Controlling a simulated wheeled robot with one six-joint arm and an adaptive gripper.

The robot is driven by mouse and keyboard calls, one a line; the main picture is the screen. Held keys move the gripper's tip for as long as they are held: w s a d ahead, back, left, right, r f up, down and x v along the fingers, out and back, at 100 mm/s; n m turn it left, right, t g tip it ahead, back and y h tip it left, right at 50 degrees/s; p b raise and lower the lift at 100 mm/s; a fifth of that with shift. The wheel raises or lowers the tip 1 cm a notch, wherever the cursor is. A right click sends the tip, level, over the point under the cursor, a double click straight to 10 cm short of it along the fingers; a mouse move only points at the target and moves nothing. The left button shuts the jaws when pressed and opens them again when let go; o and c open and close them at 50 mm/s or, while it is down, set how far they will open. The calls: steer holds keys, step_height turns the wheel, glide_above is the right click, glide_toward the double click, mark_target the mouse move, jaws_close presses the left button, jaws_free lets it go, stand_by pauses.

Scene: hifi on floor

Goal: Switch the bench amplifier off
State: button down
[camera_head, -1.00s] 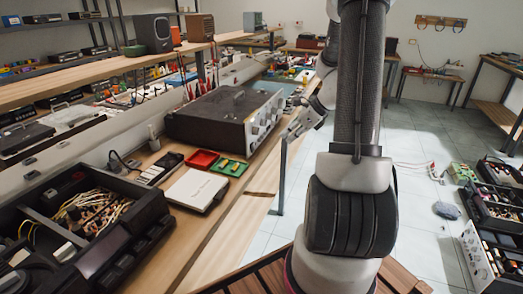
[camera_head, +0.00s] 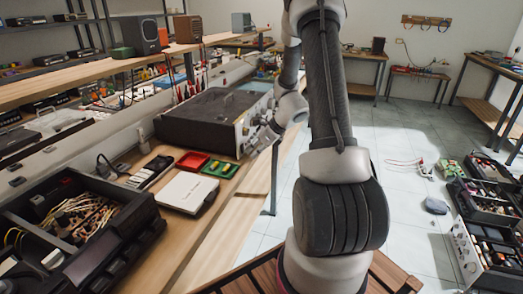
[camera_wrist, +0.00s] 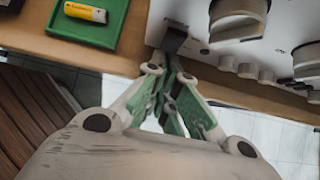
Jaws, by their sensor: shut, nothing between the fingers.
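The bench amplifier (camera_head: 205,118) is a wide dark box on the bench with a light metal front panel (camera_head: 252,118) carrying knobs. My gripper (camera_head: 260,138) is small in the head view, close to the lower part of that panel. In the wrist view the panel (camera_wrist: 205,50) shows at the top right with large round knobs (camera_wrist: 238,22) and a row of small ones. A dark switch-like piece (camera_wrist: 174,38) is at its left end. My gripper (camera_wrist: 172,62) is shut and empty, its tips just below that piece. I cannot tell if they touch it.
The bench edge runs below my gripper.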

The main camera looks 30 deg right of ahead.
steer(key=shift+w+a, duration=0.15)
steer(key=shift+w, duration=0.05)
steer(key=shift+w+a+f, duration=0.2)
steer(key=shift+f, duration=0.3)
